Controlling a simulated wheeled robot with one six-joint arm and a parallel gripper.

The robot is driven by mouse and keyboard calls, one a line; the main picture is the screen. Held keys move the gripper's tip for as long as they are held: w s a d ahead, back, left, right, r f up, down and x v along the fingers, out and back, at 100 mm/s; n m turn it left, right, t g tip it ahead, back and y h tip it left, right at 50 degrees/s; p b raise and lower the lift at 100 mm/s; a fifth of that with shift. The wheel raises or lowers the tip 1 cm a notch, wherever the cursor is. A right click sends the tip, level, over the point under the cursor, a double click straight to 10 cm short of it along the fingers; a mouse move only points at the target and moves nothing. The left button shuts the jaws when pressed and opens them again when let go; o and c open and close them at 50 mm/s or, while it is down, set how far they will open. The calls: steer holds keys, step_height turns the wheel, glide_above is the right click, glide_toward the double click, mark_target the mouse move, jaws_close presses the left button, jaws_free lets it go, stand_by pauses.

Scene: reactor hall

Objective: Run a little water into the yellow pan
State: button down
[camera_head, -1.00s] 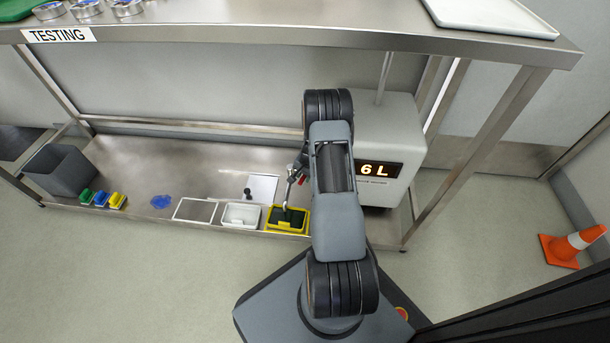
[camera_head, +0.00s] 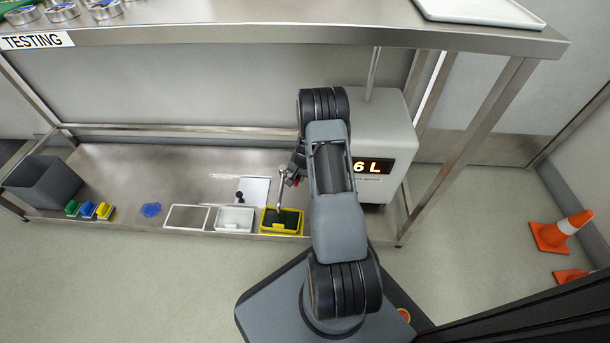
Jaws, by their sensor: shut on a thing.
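The yellow pan (camera_head: 270,231) stands at the front of the low steel shelf, with a dark inside; I cannot tell whether it holds water. A slim metal spout (camera_head: 279,192) slants down to end over the pan. No stream of water shows. My gripper (camera_head: 297,176) is at the spout's upper end, behind and above the pan, mostly hidden by my arm. It is shut on a small part with a red patch, seemingly the tap handle. A grey-white unit (camera_head: 393,125) stands to the right; its lit display (camera_head: 375,167) shows "6 L", partly covered by my arm.
A white pan (camera_head: 235,226) and a pale square frame (camera_head: 187,217) sit left of the yellow pan. Further left are a blue item (camera_head: 151,209), small coloured blocks (camera_head: 88,210) and a grey bin (camera_head: 50,184). The "TESTING" bench (camera_head: 250,35) overhangs.

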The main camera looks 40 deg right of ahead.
steer(key=c, duration=1.1)
jaws_free()
steer(key=shift+o, duration=0.2)
step_height(320, 180, up, 7)
steer(key=s+p, duration=0.1)
steer(key=p, duration=0.2)
steer(key=shift+d+r+p, duration=0.2)
steer(key=shift+d+p, duration=0.1)
steer(key=shift+d, duration=0.15)
steer(key=shift+s, duration=0.1)
